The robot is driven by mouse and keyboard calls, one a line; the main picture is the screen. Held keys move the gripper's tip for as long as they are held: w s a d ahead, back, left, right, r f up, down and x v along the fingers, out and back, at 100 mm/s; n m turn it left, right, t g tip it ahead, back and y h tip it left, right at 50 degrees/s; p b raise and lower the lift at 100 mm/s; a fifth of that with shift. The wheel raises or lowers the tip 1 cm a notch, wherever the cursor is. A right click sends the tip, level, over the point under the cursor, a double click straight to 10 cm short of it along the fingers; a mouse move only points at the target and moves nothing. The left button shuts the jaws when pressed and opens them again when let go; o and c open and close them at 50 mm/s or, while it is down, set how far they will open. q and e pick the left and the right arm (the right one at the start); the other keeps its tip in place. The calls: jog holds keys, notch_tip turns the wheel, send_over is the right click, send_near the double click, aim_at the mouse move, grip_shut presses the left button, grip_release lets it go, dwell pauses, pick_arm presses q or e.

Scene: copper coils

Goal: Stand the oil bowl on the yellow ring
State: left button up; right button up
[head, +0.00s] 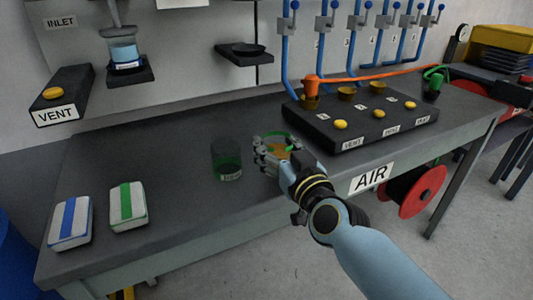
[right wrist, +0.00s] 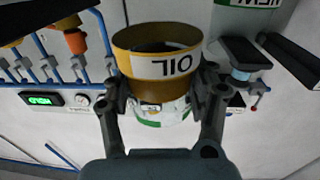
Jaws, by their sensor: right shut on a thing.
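The oil bowl (right wrist: 158,62), a yellow-orange cup with a white OIL label, is between the fingers of my right gripper (right wrist: 160,100), which is shut on it. In the right wrist view its label reads upside down. In the head view my right gripper (head: 277,156) is over the front part of the bench, just right of a dark green jar. My left gripper is not in view.
The green jar (head: 227,160) stands close left of my right gripper. A white-green pad (head: 128,207) and a white-blue pad (head: 70,222) lie at the bench's left. A black valve block (head: 360,119) with yellow buttons stands to the right. The bench between pads and jar is clear.

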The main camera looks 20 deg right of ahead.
jog(key=shift+w+f, duration=0.25)
jog(key=shift+w, duration=0.3)
jog(key=w+f+b, duration=0.2)
jog(key=shift+w+d+f+b, duration=0.1)
jog(key=shift+w+f+b, duration=0.15)
jog(key=shift+w+b, duration=0.1)
jog(key=shift+w, duration=0.1)
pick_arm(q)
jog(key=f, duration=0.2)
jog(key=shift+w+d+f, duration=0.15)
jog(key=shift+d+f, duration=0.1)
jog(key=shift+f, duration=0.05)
pick_arm(e)
jog(key=shift+r, duration=0.2)
jog(key=shift+f, duration=0.15)
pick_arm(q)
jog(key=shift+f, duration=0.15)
pick_arm(e)
jog(key=o, duration=1.4)
